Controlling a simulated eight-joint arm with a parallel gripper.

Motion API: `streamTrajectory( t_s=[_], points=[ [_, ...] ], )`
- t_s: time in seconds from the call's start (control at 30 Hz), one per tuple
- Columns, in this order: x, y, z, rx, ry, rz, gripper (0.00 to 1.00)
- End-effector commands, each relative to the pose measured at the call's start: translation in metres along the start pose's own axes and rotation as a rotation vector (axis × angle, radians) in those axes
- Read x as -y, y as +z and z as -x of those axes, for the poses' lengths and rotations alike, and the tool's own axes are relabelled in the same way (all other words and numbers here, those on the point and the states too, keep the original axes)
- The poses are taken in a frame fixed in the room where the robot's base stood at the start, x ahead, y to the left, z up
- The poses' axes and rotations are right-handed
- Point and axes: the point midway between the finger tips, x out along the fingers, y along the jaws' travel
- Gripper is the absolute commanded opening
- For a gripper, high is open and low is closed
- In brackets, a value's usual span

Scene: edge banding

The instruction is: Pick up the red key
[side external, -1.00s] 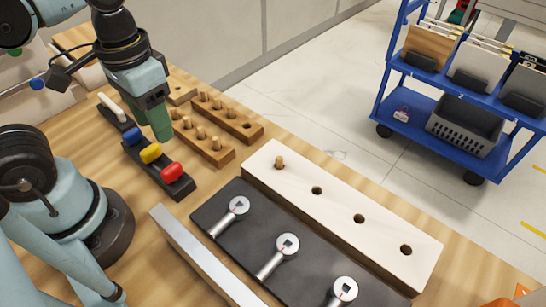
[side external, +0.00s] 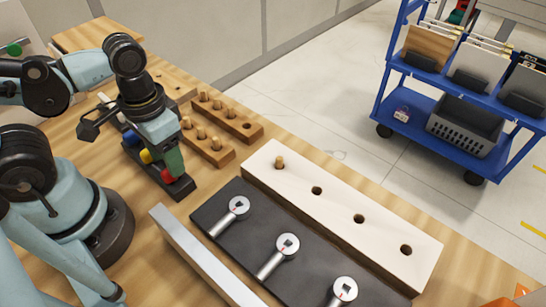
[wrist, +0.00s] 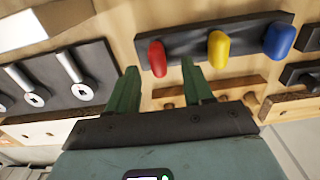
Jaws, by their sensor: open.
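The red key (wrist: 157,58) is a rounded red knob at one end of a black rack (wrist: 200,38). It shows between and beyond my open fingertips in the wrist view. The yellow key (wrist: 218,50) and the blue key (wrist: 280,40) stand along the same rack.
A black mat (side external: 213,232) with silver wrenches (side external: 287,244) lies to the right. A long white-topped block (side external: 337,205) with holes and one peg stands behind it. Wooden peg blocks (side external: 210,150) are close behind the rack. A metal bar (side external: 200,255) lies in front.

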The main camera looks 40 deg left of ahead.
Motion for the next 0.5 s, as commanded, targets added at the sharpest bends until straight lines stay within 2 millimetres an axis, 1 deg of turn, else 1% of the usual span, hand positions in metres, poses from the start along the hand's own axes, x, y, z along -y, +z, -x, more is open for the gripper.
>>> streamTrajectory(
  t_s=[0.2,0.5],
  points=[
    [-0.003,0.001,-0.018,0.0,0.0,0.001,0.51],
    [-0.002,0.001,-0.033,-0.002,-0.001,0.001,0.51]
  ],
)
